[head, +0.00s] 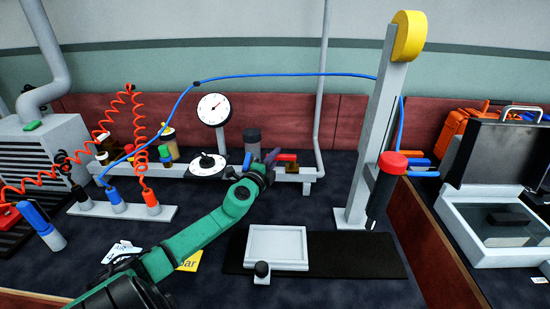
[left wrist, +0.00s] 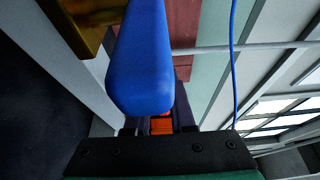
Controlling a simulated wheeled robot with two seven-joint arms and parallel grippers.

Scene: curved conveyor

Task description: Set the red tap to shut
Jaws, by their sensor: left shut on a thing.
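The red tap (head: 287,157) has a red handle above a brass body on the white pipe, right of the round dial. My left gripper (head: 268,163) is at the left end of this handle. In the left wrist view a blue lever (left wrist: 142,60) fills the middle, close to the camera and in front of my fingers. A strip of red (left wrist: 161,126) shows between the jaws behind it, and my left gripper is shut on it. The lever hides most of the grip and the handle's exact angle. My right gripper is out of view.
A white gauge (head: 214,109) stands left of my gripper, with a black-knobbed dial (head: 207,164) below it. A white tray (head: 276,246) lies on a black mat in front. A tall grey post (head: 365,150) stands right. Dark tabletop is clear between them.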

